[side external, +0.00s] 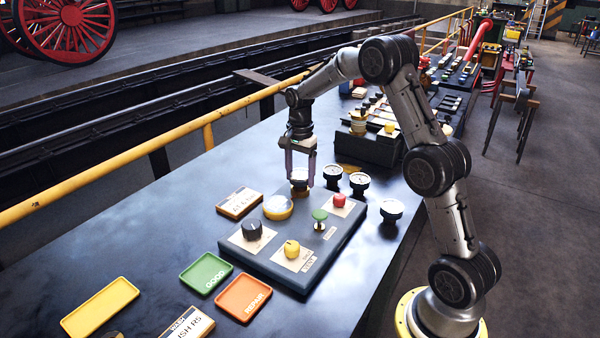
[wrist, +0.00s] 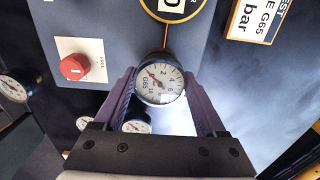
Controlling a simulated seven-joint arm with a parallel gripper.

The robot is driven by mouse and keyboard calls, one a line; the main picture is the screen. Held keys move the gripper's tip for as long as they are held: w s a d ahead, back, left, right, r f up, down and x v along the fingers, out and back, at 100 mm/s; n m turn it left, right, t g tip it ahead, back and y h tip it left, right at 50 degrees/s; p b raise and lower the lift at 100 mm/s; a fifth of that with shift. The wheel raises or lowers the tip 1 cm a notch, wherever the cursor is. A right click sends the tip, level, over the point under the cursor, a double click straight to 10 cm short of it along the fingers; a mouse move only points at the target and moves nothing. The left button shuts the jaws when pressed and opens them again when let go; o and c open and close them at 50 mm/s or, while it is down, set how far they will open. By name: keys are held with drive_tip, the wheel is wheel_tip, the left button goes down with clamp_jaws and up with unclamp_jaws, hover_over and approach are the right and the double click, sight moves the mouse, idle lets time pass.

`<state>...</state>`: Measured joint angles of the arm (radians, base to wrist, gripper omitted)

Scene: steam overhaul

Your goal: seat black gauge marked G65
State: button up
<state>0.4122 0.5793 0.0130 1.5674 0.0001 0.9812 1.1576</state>
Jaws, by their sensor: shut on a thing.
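The black gauge marked G65 (wrist: 160,84) has a white dial and sits between my fingertips in the wrist view. My gripper (side external: 300,182) is shut on it at the far edge of the grey test panel (side external: 333,238). The gauge (side external: 299,176) is partly hidden by my fingers in the side view, with a brass-coloured part below it. Whether it touches the panel's fitting or hangs just above it, I cannot tell.
Several other black gauges (side external: 359,182) stand right of the panel. The panel carries a red button (side external: 339,200), green knob (side external: 320,215), black knob (side external: 252,230) and yellow knob (side external: 291,248). Green (side external: 206,272), orange (side external: 243,298) and yellow (side external: 100,307) trays lie in front. A card (side external: 239,203) lies left.

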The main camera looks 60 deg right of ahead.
drive_tip(key=shift+f, duration=0.25)
idle(0.5)
drive_tip(key=o, duration=1.5)
drive_tip(key=shift+r, duration=3.3)
